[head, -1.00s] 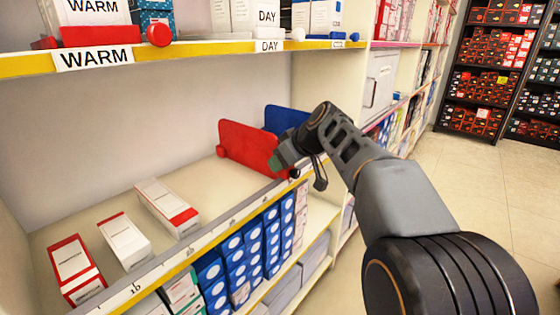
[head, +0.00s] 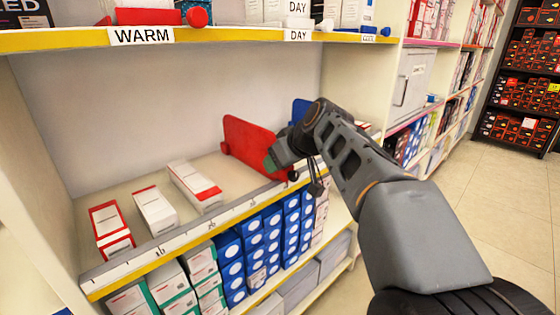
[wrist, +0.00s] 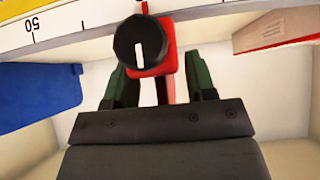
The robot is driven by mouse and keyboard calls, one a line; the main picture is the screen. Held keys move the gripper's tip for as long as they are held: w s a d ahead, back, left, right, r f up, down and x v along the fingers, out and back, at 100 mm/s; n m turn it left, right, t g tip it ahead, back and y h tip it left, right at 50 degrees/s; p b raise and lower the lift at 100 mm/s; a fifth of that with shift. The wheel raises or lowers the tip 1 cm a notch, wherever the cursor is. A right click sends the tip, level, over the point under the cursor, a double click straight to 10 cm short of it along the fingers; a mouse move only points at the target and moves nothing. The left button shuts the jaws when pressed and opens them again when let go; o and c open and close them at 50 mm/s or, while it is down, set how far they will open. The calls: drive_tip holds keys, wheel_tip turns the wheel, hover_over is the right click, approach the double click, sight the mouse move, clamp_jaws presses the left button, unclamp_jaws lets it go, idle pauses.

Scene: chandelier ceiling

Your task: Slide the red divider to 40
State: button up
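The red divider (head: 248,142) stands upright on the middle shelf, right of the white boxes. In the wrist view, its red front part (wrist: 166,60) carries a black round knob with a white mark (wrist: 138,45). My gripper (head: 284,158) is at the divider's front end. In the wrist view, the two green fingers of my gripper (wrist: 160,88) stand on either side of the red part, with a gap visible on the left. The scale strip (head: 190,237) runs along the shelf's front edge; an upside-down 50 (wrist: 34,24) shows left of the knob.
A blue divider (head: 299,108) stands behind and right of the red one; it also shows in the wrist view (wrist: 38,92). Several red-and-white boxes (head: 154,211) stand on the shelf's left. The upper shelf (head: 230,37) overhangs. Floor on the right is clear.

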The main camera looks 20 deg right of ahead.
drive_tip(key=shift+o, duration=1)
drive_tip(key=p+v, duration=0.4)
drive_tip(key=v, duration=1)
